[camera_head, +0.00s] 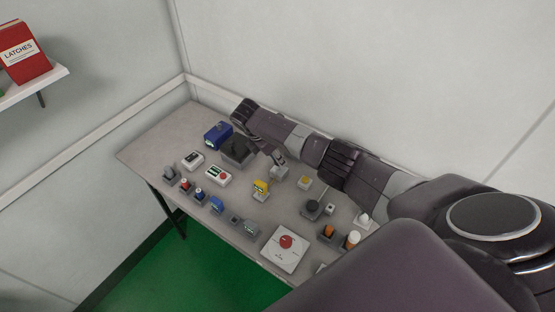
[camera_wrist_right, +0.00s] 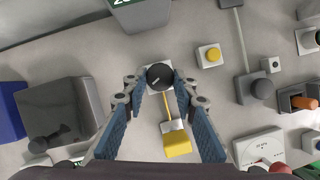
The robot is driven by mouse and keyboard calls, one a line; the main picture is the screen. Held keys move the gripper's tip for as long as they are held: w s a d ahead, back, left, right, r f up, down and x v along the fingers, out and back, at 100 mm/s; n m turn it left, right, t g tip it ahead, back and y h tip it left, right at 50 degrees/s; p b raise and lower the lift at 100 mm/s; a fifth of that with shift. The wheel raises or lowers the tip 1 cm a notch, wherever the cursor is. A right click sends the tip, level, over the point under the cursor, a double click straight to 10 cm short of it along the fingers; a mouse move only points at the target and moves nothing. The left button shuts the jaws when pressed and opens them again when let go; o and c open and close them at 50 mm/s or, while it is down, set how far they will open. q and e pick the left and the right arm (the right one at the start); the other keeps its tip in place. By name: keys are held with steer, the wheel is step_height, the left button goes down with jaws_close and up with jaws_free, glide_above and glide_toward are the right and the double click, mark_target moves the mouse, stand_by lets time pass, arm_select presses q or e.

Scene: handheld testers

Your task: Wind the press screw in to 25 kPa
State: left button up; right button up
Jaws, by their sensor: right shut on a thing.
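The black round knob (camera_wrist_right: 159,77), which I take for the press screw, sits on a small pale block in the right wrist view. My right gripper (camera_wrist_right: 157,82) has its two blue fingers on either side of this knob and is shut on it. In the head view my right gripper (camera_head: 277,158) reaches down to the small grey block (camera_head: 280,171) near the back of the table. A grey box with a green readout (camera_wrist_right: 140,14) stands just beyond the knob; its digits are cut off by the frame edge. My left gripper is not in view.
A yellow-topped piece (camera_wrist_right: 177,143) stands close below the knob, and a dark box (camera_wrist_right: 58,112) is to its left. A yellow button (camera_wrist_right: 209,55) and a dark dial (camera_wrist_right: 262,88) lie to the right. Several small devices crowd the table (camera_head: 146,152).

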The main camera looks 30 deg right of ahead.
steer(key=m+b, duration=0.1)
steer(key=m, duration=0.1)
steer(key=m+g+b, duration=0.1)
steer(key=b, duration=0.1)
steer(key=shift+w+f+m+g, duration=0.1)
steer(key=shift+w+m+g, duration=0.2)
steer(key=shift+m, duration=0.1)
steer(key=shift+d+r+m+b, duration=0.1)
steer(key=shift+r+m+b, duration=0.1)
steer(key=shift+m+b, duration=0.65)
steer(key=shift+g, duration=0.3)
steer(key=o, duration=1.2)
steer(key=shift+c, duration=0.2)
steer(key=v, duration=1.2)
steer(key=shift+d, duration=0.2)
steer(key=shift+r, duration=0.1)
